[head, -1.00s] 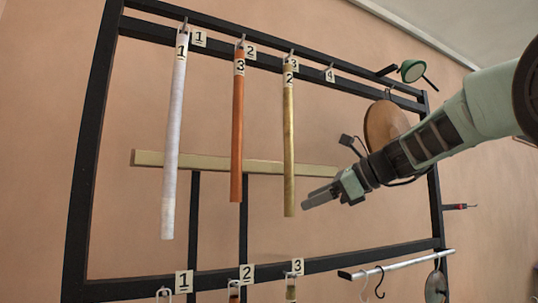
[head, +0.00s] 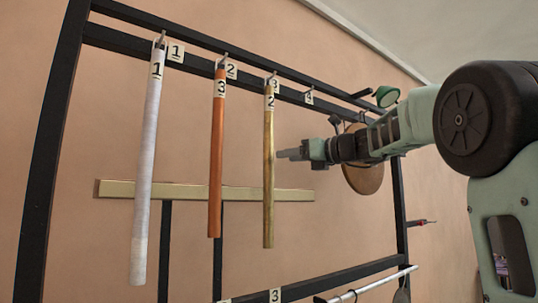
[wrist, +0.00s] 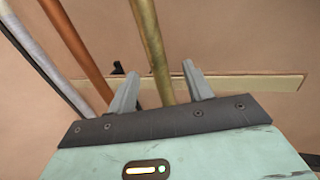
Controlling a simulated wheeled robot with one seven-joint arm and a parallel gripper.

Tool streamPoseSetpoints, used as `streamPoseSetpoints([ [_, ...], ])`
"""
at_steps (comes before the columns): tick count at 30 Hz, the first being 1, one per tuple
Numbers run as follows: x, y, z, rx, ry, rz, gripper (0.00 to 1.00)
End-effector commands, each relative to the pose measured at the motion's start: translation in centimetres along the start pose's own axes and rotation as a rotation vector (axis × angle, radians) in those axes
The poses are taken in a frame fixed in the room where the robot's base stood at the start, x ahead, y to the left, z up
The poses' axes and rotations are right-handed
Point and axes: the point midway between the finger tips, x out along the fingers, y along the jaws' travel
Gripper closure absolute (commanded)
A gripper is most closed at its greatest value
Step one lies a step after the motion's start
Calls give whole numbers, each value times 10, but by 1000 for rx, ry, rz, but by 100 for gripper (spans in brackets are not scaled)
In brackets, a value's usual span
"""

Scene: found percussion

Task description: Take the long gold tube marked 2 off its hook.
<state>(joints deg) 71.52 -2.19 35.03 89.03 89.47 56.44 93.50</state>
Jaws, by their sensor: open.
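The gold tube marked 2 (head: 268,170) hangs upright from the hook labelled 3 on the black rack's upper bar. My gripper (head: 281,154) is open and level, just right of the tube's middle in the head view. In the wrist view the gold tube (wrist: 151,45) runs down between the two open fingers of my gripper (wrist: 162,84). Whether the tube is fully between the fingers in depth, I cannot tell.
An orange tube marked 3 (head: 217,150) and a white tube marked 1 (head: 148,170) hang to the left. A pale horizontal bar (head: 120,189) crosses behind the tubes. A round brown disc (head: 364,178) hangs near my arm. The hook labelled 4 (head: 308,97) is empty.

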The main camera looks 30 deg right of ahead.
Motion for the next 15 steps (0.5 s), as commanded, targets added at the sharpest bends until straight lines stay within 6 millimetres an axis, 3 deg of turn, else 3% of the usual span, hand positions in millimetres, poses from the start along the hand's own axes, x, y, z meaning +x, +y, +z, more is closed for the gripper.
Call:
streamPoseSetpoints([
  [15,50,5,11,2,1,1,49],
])
